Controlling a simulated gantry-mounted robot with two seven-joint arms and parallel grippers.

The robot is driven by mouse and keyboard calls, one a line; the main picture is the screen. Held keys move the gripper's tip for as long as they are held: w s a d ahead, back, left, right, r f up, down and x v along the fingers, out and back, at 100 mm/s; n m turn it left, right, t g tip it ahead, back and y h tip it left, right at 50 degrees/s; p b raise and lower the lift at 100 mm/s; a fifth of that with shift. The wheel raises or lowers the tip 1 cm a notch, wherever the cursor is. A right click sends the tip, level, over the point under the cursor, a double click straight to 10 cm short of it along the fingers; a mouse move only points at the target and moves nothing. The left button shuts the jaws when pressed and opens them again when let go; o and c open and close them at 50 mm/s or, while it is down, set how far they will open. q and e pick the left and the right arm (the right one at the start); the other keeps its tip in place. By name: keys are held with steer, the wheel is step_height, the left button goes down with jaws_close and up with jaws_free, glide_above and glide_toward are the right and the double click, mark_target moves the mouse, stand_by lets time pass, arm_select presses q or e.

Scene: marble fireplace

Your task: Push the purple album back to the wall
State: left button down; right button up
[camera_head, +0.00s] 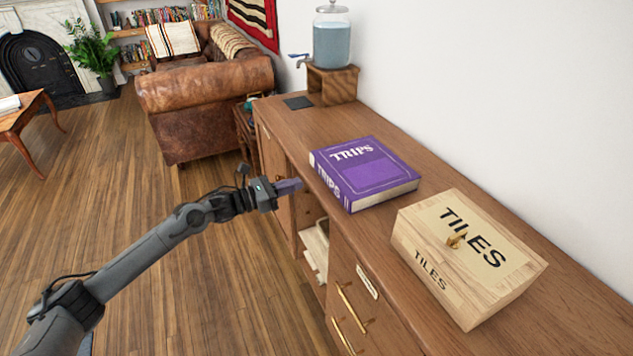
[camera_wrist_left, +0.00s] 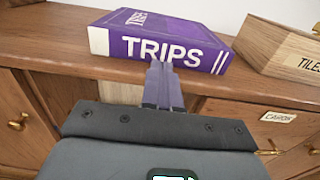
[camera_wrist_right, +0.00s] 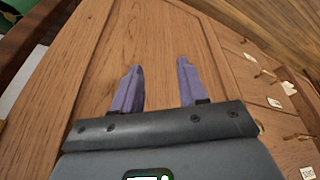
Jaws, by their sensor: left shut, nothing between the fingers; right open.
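The purple album (camera_head: 366,172), lettered TRIPS, lies flat on the wooden sideboard top, its spine facing the front edge. A strip of bare wood lies between the album and the white wall (camera_head: 480,75). My left gripper (camera_head: 298,185) is shut and empty, its fingers pointing at the spine. In the left wrist view the fingertips (camera_wrist_left: 163,68) overlap the lower part of the album's spine (camera_wrist_left: 190,50); I cannot tell if they touch. My right gripper (camera_wrist_right: 158,75) shows only in its own wrist view, open and empty over a wooden surface.
A wooden TILES box (camera_head: 465,260) stands right of the album on the sideboard (camera_head: 400,240). A glass water dispenser (camera_head: 331,42) on a wooden stand (camera_head: 333,84) and a dark flat square (camera_head: 298,102) are at the far end. A leather sofa (camera_head: 205,95) is beyond.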

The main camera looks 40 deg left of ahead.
mark_target(327, 175)
arm_select(q)
steer(key=shift+b+x, duration=1.1)
steer(key=shift+x, duration=2.6)
arm_select(e)
steer(key=shift+f, duration=1.3)
